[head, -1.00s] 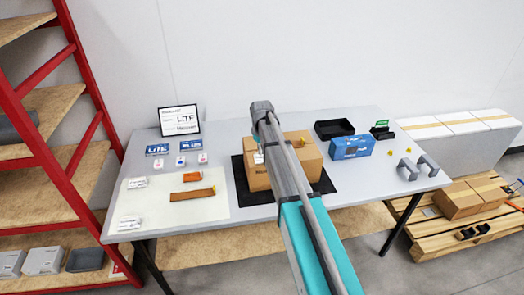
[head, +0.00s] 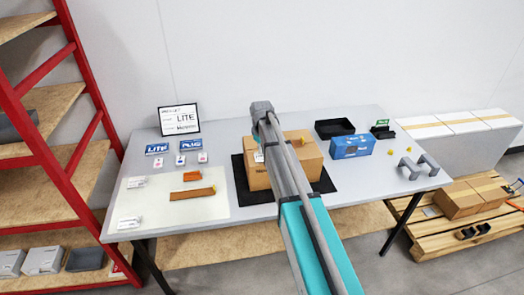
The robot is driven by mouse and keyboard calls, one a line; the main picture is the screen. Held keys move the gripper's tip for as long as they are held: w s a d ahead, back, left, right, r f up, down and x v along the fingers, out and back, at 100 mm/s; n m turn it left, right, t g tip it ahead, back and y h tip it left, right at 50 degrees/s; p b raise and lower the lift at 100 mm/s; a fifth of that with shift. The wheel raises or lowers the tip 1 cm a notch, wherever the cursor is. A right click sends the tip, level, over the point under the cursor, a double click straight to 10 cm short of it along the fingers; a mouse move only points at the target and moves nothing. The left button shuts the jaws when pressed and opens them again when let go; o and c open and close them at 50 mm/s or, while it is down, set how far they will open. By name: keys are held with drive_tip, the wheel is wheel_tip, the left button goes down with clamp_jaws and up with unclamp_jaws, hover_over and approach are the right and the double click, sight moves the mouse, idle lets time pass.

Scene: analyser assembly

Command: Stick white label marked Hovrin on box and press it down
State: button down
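A brown cardboard box (head: 258,178) stands on a black mat (head: 241,188) in the middle of the table. A small white patch (head: 259,156) shows at the upper part of its front face, right beside my arm; I cannot tell whether it is a label on the box or part of my gripper. My arm crosses in front of the box and hides much of it.
A framed sign (head: 180,120) stands at the back left. Blue LITE (head: 157,149) and PLUS (head: 192,145) cards lie before it. Orange-brown strips (head: 193,193) lie on the sheet. A black tray (head: 334,129), blue box (head: 352,147) and grey brackets (head: 412,168) stand right. A red shelf (head: 62,150) borders the left.

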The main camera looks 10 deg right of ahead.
drive_tip(key=shift+f+b, duration=1.05)
idle(1.4)
drive_tip(key=shift+r, duration=0.1)
idle(0.4)
drive_tip(key=shift+r+p, duration=2.95)
drive_tip(key=shift+p, duration=0.1)
drive_tip(key=s+m, duration=0.6)
drive_tip(key=s, duration=2.3)
drive_tip(key=shift+f, duration=0.15)
drive_tip(key=shift+d, duration=0.1)
